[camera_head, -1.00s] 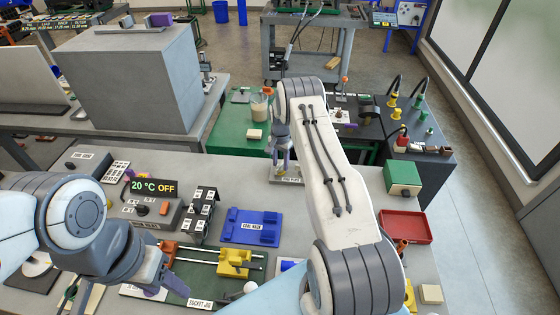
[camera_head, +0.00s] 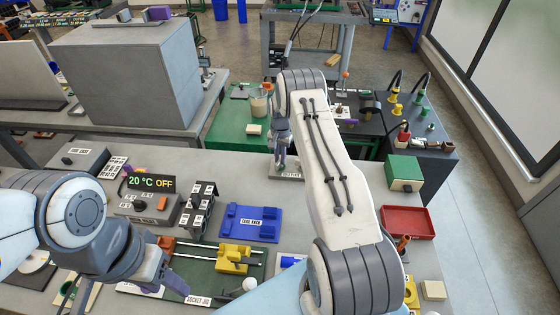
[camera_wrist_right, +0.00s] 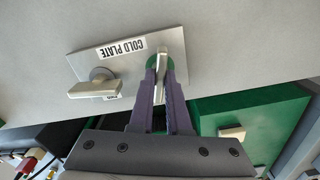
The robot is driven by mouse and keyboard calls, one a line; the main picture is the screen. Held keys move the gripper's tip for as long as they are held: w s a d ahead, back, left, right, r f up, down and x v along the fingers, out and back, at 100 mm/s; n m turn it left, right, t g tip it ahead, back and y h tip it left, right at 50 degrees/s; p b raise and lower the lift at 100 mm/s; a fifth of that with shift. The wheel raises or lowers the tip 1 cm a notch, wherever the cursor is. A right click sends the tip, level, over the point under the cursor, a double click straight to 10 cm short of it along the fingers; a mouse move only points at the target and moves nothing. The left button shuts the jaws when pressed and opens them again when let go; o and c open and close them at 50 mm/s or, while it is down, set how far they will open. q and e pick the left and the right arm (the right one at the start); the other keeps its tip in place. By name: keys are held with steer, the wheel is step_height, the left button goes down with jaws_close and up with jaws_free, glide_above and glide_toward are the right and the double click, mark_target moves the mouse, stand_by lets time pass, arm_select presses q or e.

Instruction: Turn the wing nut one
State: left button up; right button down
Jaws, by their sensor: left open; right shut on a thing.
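The cold plate (camera_wrist_right: 195,88) is a flat grey plate with a "COLD PLATE" label, seen in the right wrist view. On it, a wing nut (camera_wrist_right: 162,55) with an upright metal bar and a green round base stands between the purple fingers of my right gripper (camera_wrist_right: 161,72), which is shut on it. A second handle (camera_wrist_right: 95,89), a pale bar on a grey round base, sits to its left, apart from the fingers. In the head view my right gripper (camera_head: 281,160) reaches down at the plate, whose details are mostly hidden. My left gripper (camera_head: 168,277) is open and empty over the socket jig's left end.
A blue cool rack (camera_head: 250,224), a yellow clamp (camera_head: 235,258) on the green jig board and a dark stand (camera_head: 199,205) lie between the arms. A red tray (camera_head: 407,223) and a green box (camera_head: 404,172) stand right of my right arm.

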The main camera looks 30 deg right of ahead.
steer(key=n+b, duration=0.2)
steer(key=shift+f+n+b, duration=0.2)
steer(key=shift+n+b, duration=0.2)
steer(key=n+b, duration=0.2)
steer(key=shift+n, duration=0.4)
steer(key=shift+r+n+b, duration=0.1)
steer(key=shift+n+b, duration=0.75)
steer(key=shift+n, duration=0.35)
steer(key=shift+r+n+b, duration=0.1)
steer(key=shift+n+b, duration=0.45)
steer(key=shift+n, duration=0.95)
steer(key=c, duration=0.9)
jaws_free()
steer(key=shift+r, duration=0.1)
